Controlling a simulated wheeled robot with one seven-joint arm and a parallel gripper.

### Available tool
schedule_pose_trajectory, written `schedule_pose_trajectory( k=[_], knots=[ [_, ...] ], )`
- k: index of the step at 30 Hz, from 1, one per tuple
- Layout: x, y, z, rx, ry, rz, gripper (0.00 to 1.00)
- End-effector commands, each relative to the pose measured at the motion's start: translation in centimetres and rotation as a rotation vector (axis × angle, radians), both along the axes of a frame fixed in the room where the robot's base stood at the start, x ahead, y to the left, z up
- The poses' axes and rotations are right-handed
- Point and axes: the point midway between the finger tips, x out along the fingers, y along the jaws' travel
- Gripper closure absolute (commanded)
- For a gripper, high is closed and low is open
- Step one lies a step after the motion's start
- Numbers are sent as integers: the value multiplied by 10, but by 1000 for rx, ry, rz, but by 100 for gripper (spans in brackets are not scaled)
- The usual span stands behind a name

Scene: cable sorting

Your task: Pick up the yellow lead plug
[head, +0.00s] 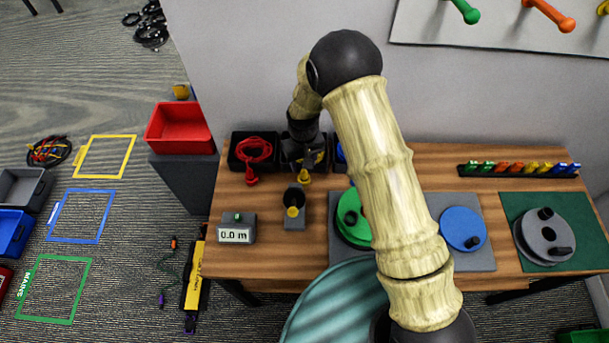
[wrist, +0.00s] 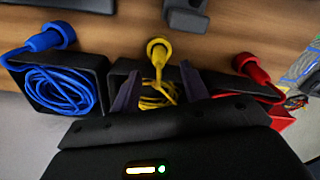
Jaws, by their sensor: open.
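The yellow lead plug (wrist: 159,48) lies on the wooden table at the front of a black bin (wrist: 150,78) that holds its coiled yellow cable (wrist: 160,94). It also shows in the head view (head: 304,179), just below my gripper. My gripper (wrist: 159,90) is open over the yellow bin, with one dark finger on each side of the coil. The plug is beyond the fingertips and not between them. In the head view my gripper (head: 305,158) hides most of that bin.
A blue plug (wrist: 49,36) with its coil and a red plug (wrist: 252,68) flank the yellow one. A grey block with a yellow-ringed post (head: 293,206) and a meter (head: 236,229) stand in front. My arm hides part of the table.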

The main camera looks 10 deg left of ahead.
Motion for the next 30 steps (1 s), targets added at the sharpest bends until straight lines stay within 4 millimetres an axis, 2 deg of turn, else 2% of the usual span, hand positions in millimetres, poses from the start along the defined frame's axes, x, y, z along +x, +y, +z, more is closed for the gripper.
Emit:
schedule_pose_trajectory(
  k=[13,30],
  knots=[
    [-1,-2,-46,-1,1,-1,55],
    [-1,-2,-49,0,0,0,55]
  ],
)
